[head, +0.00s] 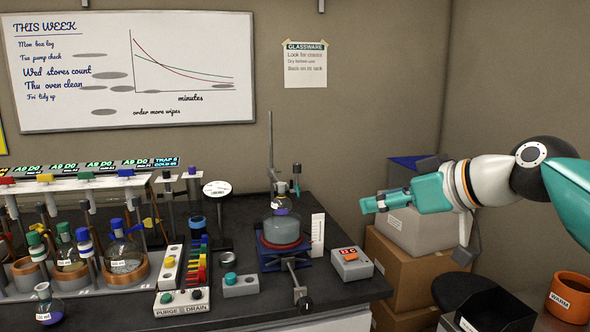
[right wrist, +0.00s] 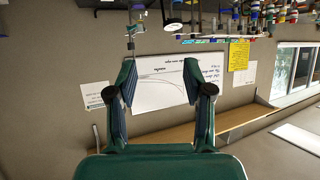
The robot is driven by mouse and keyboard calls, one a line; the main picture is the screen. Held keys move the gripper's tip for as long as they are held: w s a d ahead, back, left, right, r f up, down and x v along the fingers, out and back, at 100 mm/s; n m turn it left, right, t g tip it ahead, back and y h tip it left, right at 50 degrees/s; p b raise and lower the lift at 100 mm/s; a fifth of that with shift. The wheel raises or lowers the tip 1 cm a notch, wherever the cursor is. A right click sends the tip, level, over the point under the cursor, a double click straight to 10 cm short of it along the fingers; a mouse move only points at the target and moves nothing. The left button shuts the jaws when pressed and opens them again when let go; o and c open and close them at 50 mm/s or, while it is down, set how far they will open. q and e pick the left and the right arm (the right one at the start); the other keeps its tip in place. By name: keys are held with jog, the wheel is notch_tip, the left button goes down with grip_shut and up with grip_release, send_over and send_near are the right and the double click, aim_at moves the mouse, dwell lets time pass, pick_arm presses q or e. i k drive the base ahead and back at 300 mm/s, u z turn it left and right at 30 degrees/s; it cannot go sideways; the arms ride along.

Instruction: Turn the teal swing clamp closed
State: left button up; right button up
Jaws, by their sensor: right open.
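A small teal piece (head: 281,188) shows at the neck of the round flask (head: 281,228), beside an upright metal rod; it looks like the swing clamp, but it is too small to tell its position. My right gripper (head: 376,203) is teal and points left, in the air to the right of the flask and clear of it. In the right wrist view my right gripper (right wrist: 159,72) has its two fingers spread with nothing between them. My left gripper is not in view.
The flask stands over a blue-framed stand (head: 285,256) on the black bench. A crowded glassware rack (head: 85,190) fills the left. Cardboard boxes (head: 405,263) stand below my right gripper.

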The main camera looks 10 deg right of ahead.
aim_at(297, 167)
jog(key=i, duration=0.85)
